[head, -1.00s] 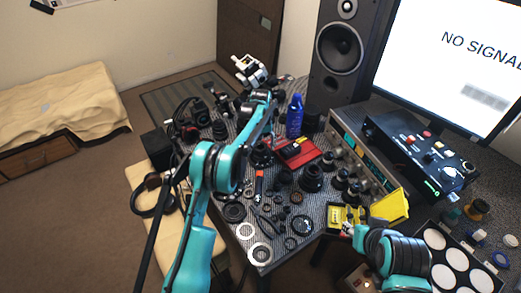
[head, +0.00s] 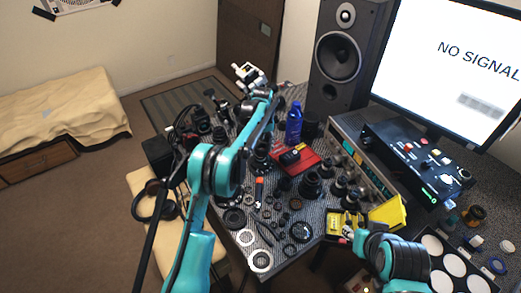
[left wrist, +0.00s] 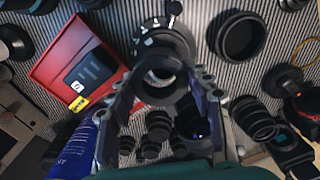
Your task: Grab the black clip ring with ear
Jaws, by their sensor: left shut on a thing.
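In the left wrist view a black ring (left wrist: 161,92) with a round opening sits between the fingertips of my left gripper (left wrist: 163,84). The gripper is shut on it, one finger on each side. An ear on the ring cannot be made out clearly. A dark lens barrel with white marks (left wrist: 168,42) stands just beyond the ring; whether they touch cannot be told.
A red tray (head: 313,162) holds a black item. A blue bottle (head: 294,124) stands behind it and shows close to my left gripper in the wrist view (left wrist: 78,150). Lens parts and rings crowd the table. A yellow-lidded box (head: 389,213) and electronics are at right.

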